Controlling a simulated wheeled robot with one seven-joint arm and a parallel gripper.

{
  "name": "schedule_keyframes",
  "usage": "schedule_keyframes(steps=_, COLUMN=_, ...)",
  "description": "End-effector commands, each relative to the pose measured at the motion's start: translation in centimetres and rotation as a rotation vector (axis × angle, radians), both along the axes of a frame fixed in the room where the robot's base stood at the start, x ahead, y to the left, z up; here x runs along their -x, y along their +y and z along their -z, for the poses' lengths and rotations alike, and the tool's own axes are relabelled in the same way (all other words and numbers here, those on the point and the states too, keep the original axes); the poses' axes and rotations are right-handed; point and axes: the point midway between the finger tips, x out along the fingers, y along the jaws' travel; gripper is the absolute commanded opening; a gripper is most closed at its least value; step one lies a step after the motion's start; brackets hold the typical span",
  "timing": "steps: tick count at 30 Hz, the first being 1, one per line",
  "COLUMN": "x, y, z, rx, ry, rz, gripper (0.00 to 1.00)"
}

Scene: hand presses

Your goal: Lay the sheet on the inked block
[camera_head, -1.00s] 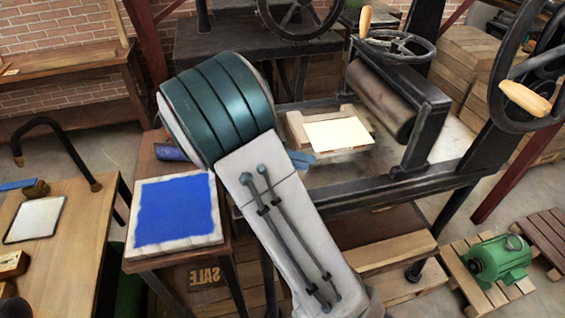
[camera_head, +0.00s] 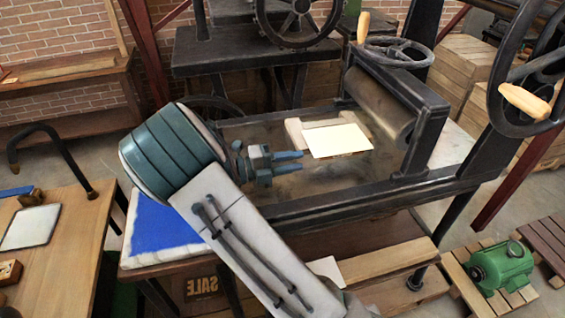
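The cream sheet (camera_head: 337,141) lies flat on the press bed, inside a pale wooden corner frame (camera_head: 295,133) and left of the roller. A thin brown edge shows beneath it; I cannot see the block's inked face, as the sheet covers what is under it. My gripper (camera_head: 302,161) has two blue fingers with a gap between them and nothing visible in it. Its tips are just left of the sheet's near left corner, close to it in the picture; whether they touch is unclear.
The dark roller (camera_head: 380,105) and its frame stand right of the sheet. A blue-covered slab (camera_head: 160,229) on the side table is partly hidden by my arm. A small pale sheet (camera_head: 325,268) lies lower down. A wooden table (camera_head: 60,245) is at left, a green motor (camera_head: 500,265) at right.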

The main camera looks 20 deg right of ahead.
Motion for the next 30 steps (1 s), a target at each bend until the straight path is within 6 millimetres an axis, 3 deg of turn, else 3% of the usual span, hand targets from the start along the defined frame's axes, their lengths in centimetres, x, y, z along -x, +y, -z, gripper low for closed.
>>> schedule_keyframes(steps=9, x=0.2, y=-6.5, z=0.0, rx=0.0, ry=0.0, rz=0.005, gripper=0.28)
schedule_keyframes(steps=15, x=0.3, y=-9.5, z=0.0, rx=0.0, ry=0.001, rz=0.003, gripper=0.28)
schedule_keyframes(steps=21, x=0.3, y=-11.0, z=0.0, rx=-0.001, ry=-0.001, rz=0.002, gripper=0.28)
schedule_keyframes(steps=30, x=0.3, y=-11.2, z=0.0, rx=-0.001, ry=0.0, rz=0.0, gripper=0.28)
